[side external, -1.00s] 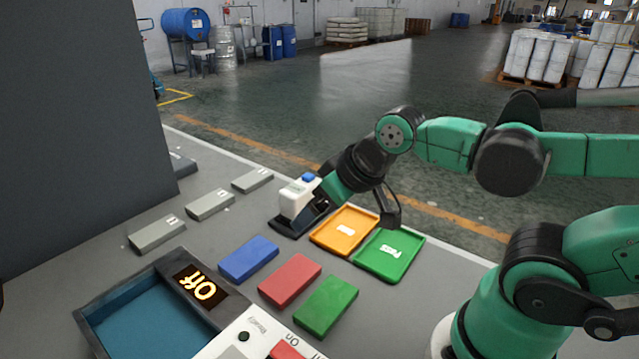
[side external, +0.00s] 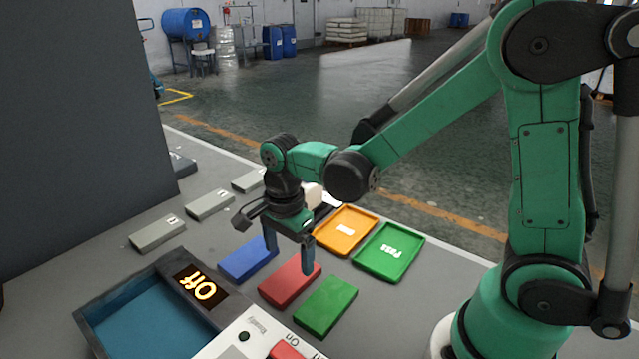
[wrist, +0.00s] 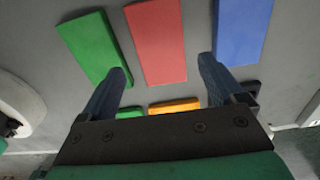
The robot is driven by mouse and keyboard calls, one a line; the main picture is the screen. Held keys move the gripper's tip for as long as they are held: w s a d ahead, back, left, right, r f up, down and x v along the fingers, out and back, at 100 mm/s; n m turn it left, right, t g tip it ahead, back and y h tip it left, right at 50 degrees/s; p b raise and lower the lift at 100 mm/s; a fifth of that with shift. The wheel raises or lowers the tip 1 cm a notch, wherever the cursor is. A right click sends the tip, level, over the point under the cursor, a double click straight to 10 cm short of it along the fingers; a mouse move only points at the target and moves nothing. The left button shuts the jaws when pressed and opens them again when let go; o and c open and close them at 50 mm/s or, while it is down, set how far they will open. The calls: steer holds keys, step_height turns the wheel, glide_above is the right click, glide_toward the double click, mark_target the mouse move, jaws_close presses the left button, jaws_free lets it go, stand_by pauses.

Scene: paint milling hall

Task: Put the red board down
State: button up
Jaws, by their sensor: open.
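The red board (side external: 289,282) lies flat on the grey table between the blue board (side external: 246,260) on its left and the green board (side external: 326,305) on its right. My gripper (side external: 289,262) points down over the far end of the red board, its fingers spread and nothing between them. In the wrist view the red board (wrist: 156,42) shows ahead of and between the open fingers of my gripper (wrist: 160,80), with the green board (wrist: 91,48) at left and the blue board (wrist: 242,32) at right. I cannot tell whether the fingertips touch the table.
An orange tray (side external: 330,248) and a green tray labelled PASS (side external: 407,266) lie behind. Grey blocks (side external: 158,233) lie at left.

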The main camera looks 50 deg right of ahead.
mark_target(290, 276)
steer(key=shift+f, duration=2.5)
steer(key=c, duration=1.2)
steer(key=shift+r, duration=0.1)
